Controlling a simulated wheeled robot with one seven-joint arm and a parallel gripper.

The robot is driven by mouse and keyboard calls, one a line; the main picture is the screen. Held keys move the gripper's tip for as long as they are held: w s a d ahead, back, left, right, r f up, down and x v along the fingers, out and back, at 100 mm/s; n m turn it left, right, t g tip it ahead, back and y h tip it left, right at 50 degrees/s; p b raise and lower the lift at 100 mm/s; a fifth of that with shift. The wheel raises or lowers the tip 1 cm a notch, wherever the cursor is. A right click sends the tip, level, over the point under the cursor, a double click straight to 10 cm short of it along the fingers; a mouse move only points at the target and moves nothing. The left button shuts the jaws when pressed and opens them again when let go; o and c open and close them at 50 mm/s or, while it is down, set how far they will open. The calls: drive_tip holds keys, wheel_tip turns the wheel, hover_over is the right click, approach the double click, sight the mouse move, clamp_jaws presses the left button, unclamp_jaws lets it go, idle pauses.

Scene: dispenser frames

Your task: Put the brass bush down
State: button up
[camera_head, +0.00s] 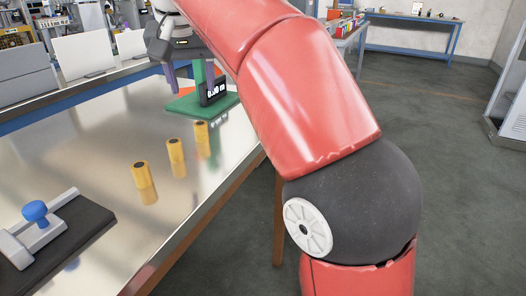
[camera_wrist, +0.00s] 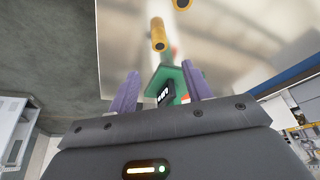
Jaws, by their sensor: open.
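Three brass bushes, short yellow cylinders with dark holes on top, stand upright in a row on the shiny metal table: a near one (camera_head: 141,174), a middle one (camera_head: 176,150) and a far one (camera_head: 201,130). The wrist view shows two bushes, one (camera_wrist: 158,36) beyond the fingertips and one cut by the top edge (camera_wrist: 182,4). My gripper (camera_head: 187,86) is at the far part of the table, by a green stand with a black display (camera_head: 213,91). Its purple fingers (camera_wrist: 160,70) are apart, with no bush seen between them. The stand shows in the gap.
A dark fixture (camera_head: 75,232) with a blue knob (camera_head: 35,211) lies at the near left of the table. Grey panels (camera_head: 84,53) line its left side. Bare metal lies around the bushes. Open floor is on the right.

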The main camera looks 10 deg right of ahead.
drive_tip(key=s+d+f, duration=0.9)
drive_tip(key=s+d, duration=0.1)
drive_tip(key=s+d+f, duration=0.3)
drive_tip(key=s+f, duration=0.3)
drive_tip(key=f, duration=0.2)
drive_tip(key=s+d+f+t, duration=0.1)
drive_tip(key=s+d+f, duration=0.2)
drive_tip(key=s+f, duration=0.3)
wheel_tip(320, 180, down, 3)
drive_tip(key=shift+f+n, duration=0.2)
drive_tip(key=shift+n, duration=0.2)
